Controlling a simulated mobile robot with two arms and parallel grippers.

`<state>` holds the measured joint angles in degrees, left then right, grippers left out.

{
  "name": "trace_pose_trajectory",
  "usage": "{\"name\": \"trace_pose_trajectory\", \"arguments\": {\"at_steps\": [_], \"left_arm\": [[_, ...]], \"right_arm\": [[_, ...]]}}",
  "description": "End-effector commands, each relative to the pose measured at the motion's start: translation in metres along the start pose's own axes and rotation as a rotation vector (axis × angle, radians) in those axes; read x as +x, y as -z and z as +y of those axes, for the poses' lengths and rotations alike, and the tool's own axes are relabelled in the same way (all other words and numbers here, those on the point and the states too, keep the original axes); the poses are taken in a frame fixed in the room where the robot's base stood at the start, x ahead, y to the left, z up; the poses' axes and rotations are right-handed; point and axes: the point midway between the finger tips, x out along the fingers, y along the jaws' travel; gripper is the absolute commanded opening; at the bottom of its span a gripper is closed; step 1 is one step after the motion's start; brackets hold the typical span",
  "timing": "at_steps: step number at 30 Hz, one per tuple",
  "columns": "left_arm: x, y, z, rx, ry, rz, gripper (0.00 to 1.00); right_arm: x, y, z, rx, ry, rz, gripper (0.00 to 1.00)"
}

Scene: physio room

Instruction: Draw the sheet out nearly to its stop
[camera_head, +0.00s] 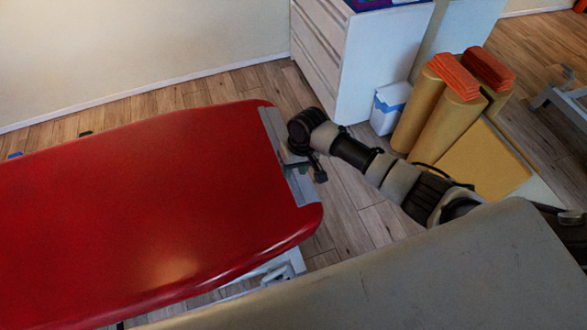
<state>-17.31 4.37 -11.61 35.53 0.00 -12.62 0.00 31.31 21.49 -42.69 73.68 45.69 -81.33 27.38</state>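A red padded couch (150,205) fills the left and middle of the head view. A narrow grey strip (303,188), perhaps the sheet, lies across its right end, partly covered by my gripper. My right arm reaches in from the right. Its gripper (305,166) is at the strip, with dark finger parts over the strip and its right edge. I cannot tell whether the fingers hold the strip or are apart. My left gripper is not in view.
A white drawer cabinet (375,65) stands behind the arm, with a white-and-blue bin (389,108) beside it. Tan rolls (440,125) with orange folded items (455,76) stand at the right. A large grey-beige surface fills the lower right. Wooden floor shows between.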

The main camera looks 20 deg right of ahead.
Motion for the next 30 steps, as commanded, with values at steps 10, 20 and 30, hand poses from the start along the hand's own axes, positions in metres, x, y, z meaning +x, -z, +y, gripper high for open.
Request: {"name": "trace_pose_trajectory", "arguments": {"at_steps": [10,20,30], "left_arm": [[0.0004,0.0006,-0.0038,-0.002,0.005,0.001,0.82],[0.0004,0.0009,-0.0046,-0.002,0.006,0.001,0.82],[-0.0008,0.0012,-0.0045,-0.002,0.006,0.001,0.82]], "right_arm": [[0.0090,0.0000,-0.0002,-0.001,0.000,0.001,0.38],[0.0088,-0.0001,-0.0001,-0.001,0.000,0.001,0.00],[0.0085,0.0000,-0.0019,-0.001,0.000,0.001,0.00]]}}
